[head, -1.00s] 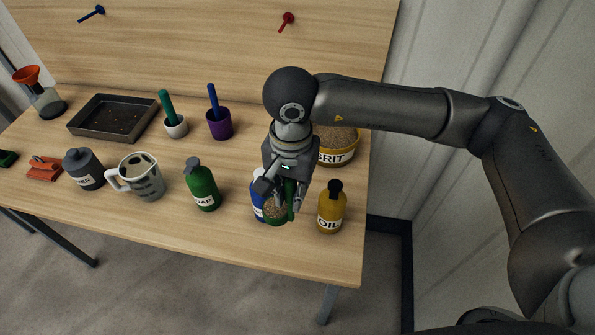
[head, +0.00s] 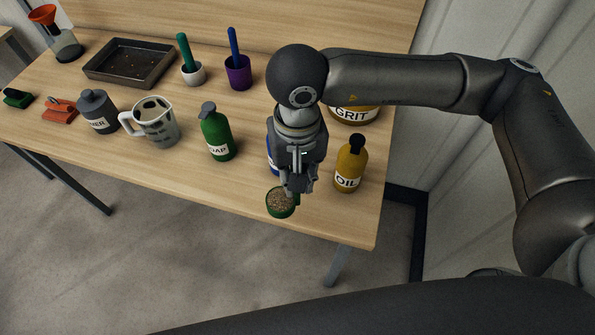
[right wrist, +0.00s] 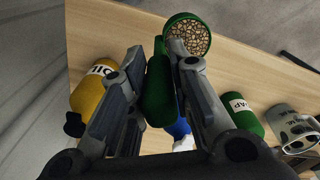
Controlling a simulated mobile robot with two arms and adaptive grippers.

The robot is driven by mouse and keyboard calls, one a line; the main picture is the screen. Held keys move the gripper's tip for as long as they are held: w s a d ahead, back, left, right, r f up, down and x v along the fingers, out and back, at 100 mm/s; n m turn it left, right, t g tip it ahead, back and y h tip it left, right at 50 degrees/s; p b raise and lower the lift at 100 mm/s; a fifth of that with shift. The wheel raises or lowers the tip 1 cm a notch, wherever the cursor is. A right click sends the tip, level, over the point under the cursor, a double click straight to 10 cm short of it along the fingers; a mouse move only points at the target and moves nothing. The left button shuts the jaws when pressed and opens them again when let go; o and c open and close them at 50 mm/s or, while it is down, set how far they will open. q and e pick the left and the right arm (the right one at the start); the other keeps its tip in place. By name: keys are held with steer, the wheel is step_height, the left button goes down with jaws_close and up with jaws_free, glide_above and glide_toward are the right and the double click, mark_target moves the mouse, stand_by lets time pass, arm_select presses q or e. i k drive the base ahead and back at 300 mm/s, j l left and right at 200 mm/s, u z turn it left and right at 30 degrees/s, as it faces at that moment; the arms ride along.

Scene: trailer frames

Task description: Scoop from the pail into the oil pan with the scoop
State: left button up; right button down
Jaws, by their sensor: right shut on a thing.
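My right gripper (head: 299,188) is shut on the green handle of the scoop (head: 281,203), near the table's front edge. The scoop's round cup is full of tan grit and faces up. In the right wrist view the handle lies between the fingers of my right gripper (right wrist: 160,65), and the filled scoop cup (right wrist: 188,38) is beyond them. The pail (head: 354,115), labelled GRIT, stands behind my right arm, which hides its top. The oil pan (head: 103,77), a dark shallow tray, lies at the back left with small specks inside. My left gripper is not in view.
The yellow oil bottle (head: 350,168) stands right of my gripper and the green soap bottle (head: 216,136) to its left. A blue bottle (head: 272,158) is partly hidden behind the gripper. A jug (head: 158,124), white cup (head: 193,75) and purple cup (head: 238,75) stand farther left.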

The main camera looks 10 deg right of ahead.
mark_target(133, 62)
steer(key=u, duration=1.6)
steer(key=i, duration=2.5)
steer(key=z, duration=1.8)
steer(key=j, duration=0.1)
